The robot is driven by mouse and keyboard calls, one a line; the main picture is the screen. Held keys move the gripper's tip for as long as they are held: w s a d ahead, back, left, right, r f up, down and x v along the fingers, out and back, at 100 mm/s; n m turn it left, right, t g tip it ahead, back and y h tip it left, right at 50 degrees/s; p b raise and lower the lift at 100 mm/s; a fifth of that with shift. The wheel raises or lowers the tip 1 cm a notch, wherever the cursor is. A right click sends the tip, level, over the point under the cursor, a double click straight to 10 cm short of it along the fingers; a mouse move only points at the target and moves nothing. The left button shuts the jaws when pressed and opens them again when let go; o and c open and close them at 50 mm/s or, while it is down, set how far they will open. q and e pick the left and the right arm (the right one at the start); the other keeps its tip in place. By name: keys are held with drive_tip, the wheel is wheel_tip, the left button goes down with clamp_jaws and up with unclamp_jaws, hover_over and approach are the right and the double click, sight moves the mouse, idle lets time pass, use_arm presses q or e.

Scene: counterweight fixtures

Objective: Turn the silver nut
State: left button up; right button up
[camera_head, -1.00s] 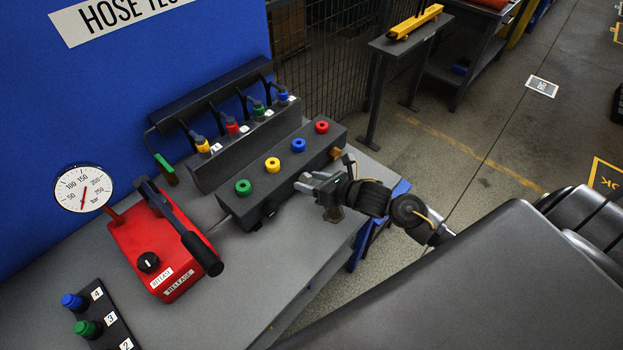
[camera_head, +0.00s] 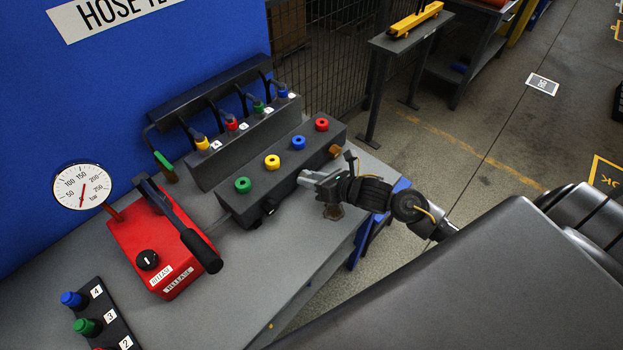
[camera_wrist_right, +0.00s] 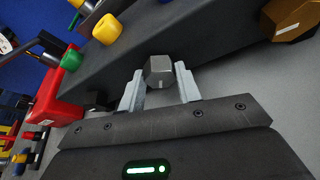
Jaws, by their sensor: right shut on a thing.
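The silver nut (camera_wrist_right: 159,71) is a grey hexagonal piece on the front face of the dark manifold block (camera_wrist_right: 120,62). In the right wrist view it sits between the fingertips of my right gripper (camera_wrist_right: 160,84), which is shut on it. In the head view the right gripper (camera_head: 305,179) reaches the block's front face from the right and hides the nut. My left gripper is not in view.
A brass nut (camera_wrist_right: 290,17) and a black fitting (camera_wrist_right: 97,101) sit on the same face, either side. Coloured rings, such as the green ring (camera_head: 243,185), top the block. A red pump (camera_head: 150,240) stands left, near a gauge (camera_head: 83,186). The front table (camera_head: 250,290) is clear.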

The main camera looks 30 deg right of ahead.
drive_tip(key=m+y+b, duration=0.2)
drive_tip(key=m+b, duration=0.1)
drive_tip(key=m, duration=0.1)
drive_tip(key=shift+w+d+f+y, duration=0.1)
drive_tip(key=shift+d+f+y, duration=0.1)
drive_tip(key=shift+f+y, duration=0.15)
drive_tip(key=m+y+b, duration=0.1)
drive_tip(key=m+b, duration=0.1)
drive_tip(key=m, duration=0.1)
drive_tip(key=shift+y+b, duration=0.3)
drive_tip(key=shift+y, duration=0.05)
drive_tip(key=shift+m+t+y+b, duration=0.3)
drive_tip(key=shift+m+b, duration=0.1)
drive_tip(key=shift+m, duration=0.3)
drive_tip(key=shift+r, duration=0.1)
drive_tip(key=o, duration=1)
drive_tip(key=shift+c, duration=0.2)
drive_tip(key=shift+d, duration=0.15)
